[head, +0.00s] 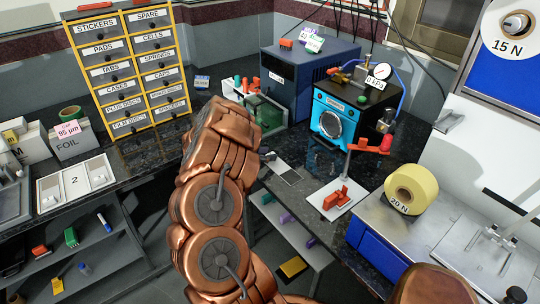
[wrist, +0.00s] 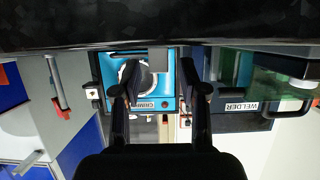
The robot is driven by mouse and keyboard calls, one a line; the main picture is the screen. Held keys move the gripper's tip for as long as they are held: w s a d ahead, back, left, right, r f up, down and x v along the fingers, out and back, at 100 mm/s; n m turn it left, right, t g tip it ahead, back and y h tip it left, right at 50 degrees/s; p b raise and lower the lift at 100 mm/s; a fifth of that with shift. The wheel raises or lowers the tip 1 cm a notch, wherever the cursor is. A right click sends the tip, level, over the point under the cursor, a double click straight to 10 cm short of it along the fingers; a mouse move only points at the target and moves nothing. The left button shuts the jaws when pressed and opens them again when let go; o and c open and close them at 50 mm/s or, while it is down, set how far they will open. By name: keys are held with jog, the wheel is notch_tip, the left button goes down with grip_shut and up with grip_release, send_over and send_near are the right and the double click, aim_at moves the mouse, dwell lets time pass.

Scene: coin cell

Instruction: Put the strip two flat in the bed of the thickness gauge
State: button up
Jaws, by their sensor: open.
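A pale tray marked 2 (head: 75,182) lies on the dark bench at the left in the head view, with light metallic panels beside its number. I cannot tell whether one of them is strip two. A small flat plate with pale and dark parts (head: 284,171) lies on the bench right of my arm. No thickness gauge is clearly identifiable; a flat metal fixture (head: 490,250) at the lower right is too unclear to name. My gripper (wrist: 158,85) is open, with nothing seen between its fingers in the wrist view. My arm hides it in the head view.
The blue crimper (head: 334,118) stands at the back right; it appears upside down in the wrist view (wrist: 158,95), beyond my fingers. The welder (wrist: 240,105) is beside it. A yellow drawer cabinet (head: 125,70), a yellow 20 N roll (head: 411,188) and a red part on a white plate (head: 336,198) stand around.

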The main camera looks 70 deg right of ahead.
jog(key=b+v, duration=0.1)
jog(key=v, duration=0.9)
jog(key=shift+b, duration=0.3)
